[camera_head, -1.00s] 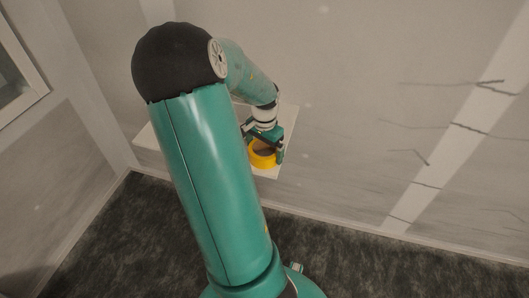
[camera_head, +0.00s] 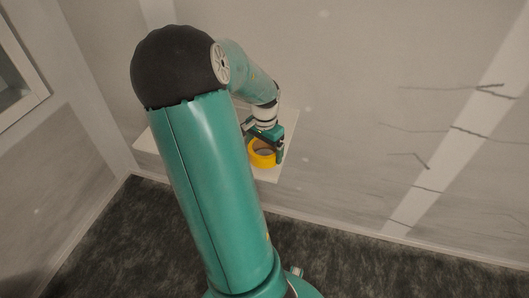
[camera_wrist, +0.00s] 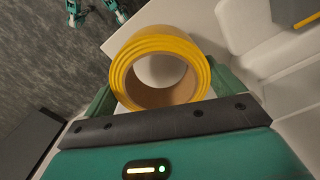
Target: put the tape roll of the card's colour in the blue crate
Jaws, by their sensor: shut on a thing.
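A yellow tape roll (camera_wrist: 148,45) with a brown core fills the upper middle of the wrist view. My gripper (camera_wrist: 163,88) is shut on it, with a green finger at each side of the roll. In the head view my gripper (camera_head: 264,142) points down with the yellow roll (camera_head: 256,160) between its fingers, in front of a white surface. I cannot tell whether the roll touches that surface. The blue crate and the colour card do not show in either view.
A white shelf or bench top (camera_head: 285,130) lies behind and under my gripper, mostly hidden by my arm. Pale walls with cracks stand behind it. A pale object (camera_wrist: 255,30) is close at the right of the wrist view. Dark floor (camera_wrist: 40,60) shows at the left.

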